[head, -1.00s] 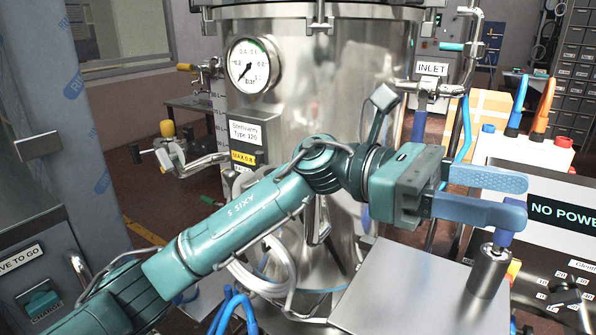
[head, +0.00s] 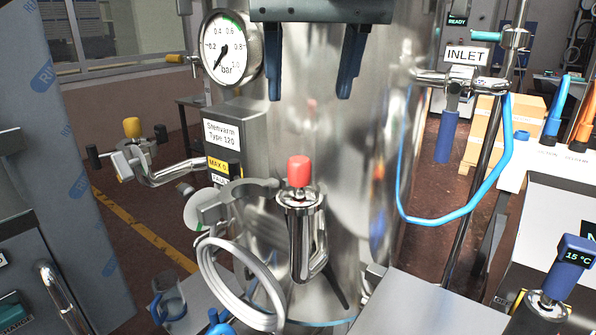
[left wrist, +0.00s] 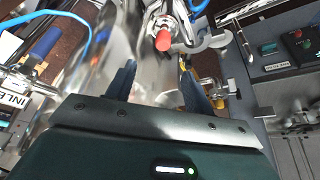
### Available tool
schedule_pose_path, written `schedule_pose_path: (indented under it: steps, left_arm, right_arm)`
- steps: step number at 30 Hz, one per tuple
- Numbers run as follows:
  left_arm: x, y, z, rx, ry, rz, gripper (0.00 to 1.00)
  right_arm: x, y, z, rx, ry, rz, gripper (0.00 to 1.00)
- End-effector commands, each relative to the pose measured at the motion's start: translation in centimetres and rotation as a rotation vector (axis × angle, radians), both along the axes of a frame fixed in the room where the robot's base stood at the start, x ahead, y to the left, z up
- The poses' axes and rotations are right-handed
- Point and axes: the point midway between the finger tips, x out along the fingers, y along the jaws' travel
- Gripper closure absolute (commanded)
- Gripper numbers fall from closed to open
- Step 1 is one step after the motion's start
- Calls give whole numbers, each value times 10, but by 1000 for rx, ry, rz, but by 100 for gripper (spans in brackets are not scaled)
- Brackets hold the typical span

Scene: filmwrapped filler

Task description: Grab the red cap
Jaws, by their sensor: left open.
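The red cap (head: 299,171) sits upright on top of a shiny metal cylindrical fitting (head: 300,225) in front of the big steel vessel. My left gripper (head: 309,98) is at the top of the head view, above the cap and apart from it. Its two blue fingers point down and are open, with nothing between them. In the left wrist view the red cap (left wrist: 163,40) shows beyond the fingertips of the left gripper (left wrist: 158,68), roughly in line with the gap. My right gripper is not in view.
A pressure gauge (head: 226,48) is on the vessel at upper left. A blue hose (head: 450,215) hangs at right, above a metal worktop (head: 420,305).

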Motion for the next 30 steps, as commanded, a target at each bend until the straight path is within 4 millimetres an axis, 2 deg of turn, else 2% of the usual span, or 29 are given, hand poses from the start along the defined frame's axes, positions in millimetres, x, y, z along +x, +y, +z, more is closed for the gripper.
schedule_pose_path:
  steps: [3, 9, 17, 24, 30]
  left_arm:
    - [9, 2, -24, 1, 5, 1, 48]
    - [22, 4, -56, -2, 6, 1, 48]
    - [29, 6, -74, -4, 5, 1, 48]
    - [41, 11, -107, -5, 7, 1, 48]
    - [44, 11, -115, -5, 4, 0, 48]
  right_arm:
    - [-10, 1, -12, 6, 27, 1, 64]
    - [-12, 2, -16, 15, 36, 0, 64]
    - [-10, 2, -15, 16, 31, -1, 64]
    - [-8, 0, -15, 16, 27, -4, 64]
    - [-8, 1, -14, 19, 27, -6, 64]
